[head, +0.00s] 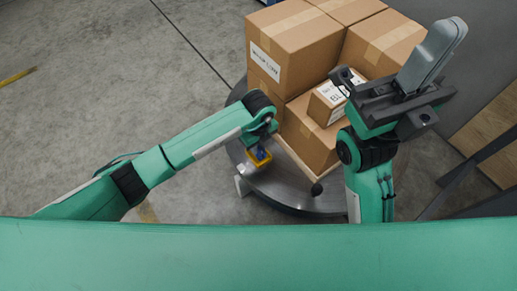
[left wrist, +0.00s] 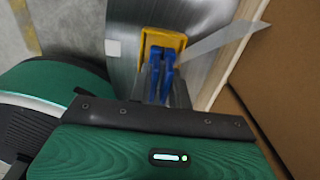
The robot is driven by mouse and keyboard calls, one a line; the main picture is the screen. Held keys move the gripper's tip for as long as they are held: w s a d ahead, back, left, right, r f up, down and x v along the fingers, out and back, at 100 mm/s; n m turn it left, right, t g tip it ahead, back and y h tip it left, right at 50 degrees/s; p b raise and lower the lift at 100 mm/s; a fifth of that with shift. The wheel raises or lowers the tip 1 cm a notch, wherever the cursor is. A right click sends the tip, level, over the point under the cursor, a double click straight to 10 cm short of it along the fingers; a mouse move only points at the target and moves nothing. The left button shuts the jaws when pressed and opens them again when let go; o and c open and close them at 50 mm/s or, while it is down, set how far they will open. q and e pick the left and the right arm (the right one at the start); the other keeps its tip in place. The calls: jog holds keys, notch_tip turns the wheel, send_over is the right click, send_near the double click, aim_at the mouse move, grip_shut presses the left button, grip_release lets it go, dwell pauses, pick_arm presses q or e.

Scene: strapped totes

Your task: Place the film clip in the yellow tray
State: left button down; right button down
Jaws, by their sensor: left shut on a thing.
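My left gripper (head: 262,148) is shut on the blue film clip (left wrist: 161,66), low over the grey round platform. It also shows in the left wrist view (left wrist: 165,90), with the clip between its fingertips. The small yellow tray (head: 256,163) is on the platform directly under the clip. In the left wrist view the clip overlaps the yellow tray (left wrist: 179,41), whose rim shows around its far end. I cannot tell whether the clip touches the tray floor. My right gripper (head: 432,57) is raised at the right, away from the tray; its finger gap is unclear.
Stacked cardboard boxes (head: 293,45) stand on the round platform (head: 300,197), close to the right of my left gripper. A pale strip (left wrist: 225,40) extends beside the tray. A wooden pallet (head: 488,115) lies at the far right. The floor at left is clear.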

pick_arm(q)
jog(key=shift+f, duration=0.95)
jog(key=shift+r, duration=0.1)
jog(key=c, duration=1.7)
grip_release()
jog(key=shift+f, duration=0.2)
jog(key=shift+c, duration=0.2)
jog(key=o, duration=0.4)
jog(key=shift+o, duration=0.2)
jog(key=shift+r, duration=0.1)
